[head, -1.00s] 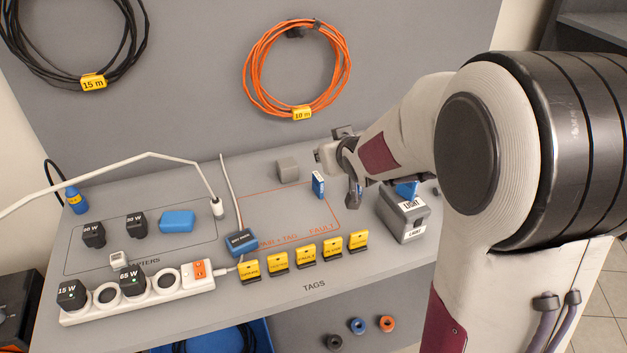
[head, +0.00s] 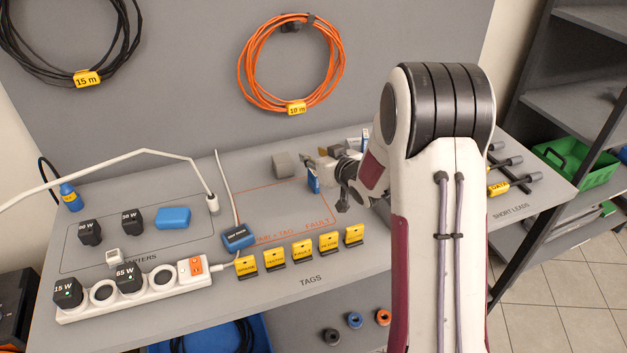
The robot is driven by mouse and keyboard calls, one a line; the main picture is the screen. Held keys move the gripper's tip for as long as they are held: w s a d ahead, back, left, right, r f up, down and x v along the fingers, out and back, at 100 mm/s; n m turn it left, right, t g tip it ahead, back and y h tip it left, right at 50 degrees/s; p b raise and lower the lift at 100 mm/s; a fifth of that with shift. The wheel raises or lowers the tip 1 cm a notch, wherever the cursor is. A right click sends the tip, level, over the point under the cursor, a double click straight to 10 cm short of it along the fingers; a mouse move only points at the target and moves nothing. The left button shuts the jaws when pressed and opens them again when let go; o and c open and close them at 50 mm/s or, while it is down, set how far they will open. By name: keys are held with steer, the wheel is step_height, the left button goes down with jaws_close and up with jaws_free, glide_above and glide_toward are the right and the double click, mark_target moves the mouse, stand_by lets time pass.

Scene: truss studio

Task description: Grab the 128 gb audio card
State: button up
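A small blue card-like item with a pale label (head: 313,180) stands near the back of the orange-outlined area on the bench. Its print is too small to read, so I cannot tell whether it is the 128 gb audio card. My gripper (head: 338,186) is just to its right, low over the bench, with a dark finger pointing down. The gap between the fingers is unclear, and I see no item clearly held. My arm hides the bench to the right of the gripper.
A grey block (head: 283,165) sits just left of the blue item. Yellow tags (head: 302,252) line the front edge. A blue box on a cable (head: 238,236) and a white power strip (head: 150,288) lie left. The outlined area's middle is clear.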

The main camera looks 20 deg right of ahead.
mark_target(315, 174)
steer(key=shift+f, duration=0.2)
steer(key=shift+f, duration=2.75)
steer(key=shift+f, duration=0.1)
steer(key=shift+f, duration=0.4)
steer(key=shift+x, duration=2.5)
steer(key=shift+f, duration=0.15)
jaws_close()
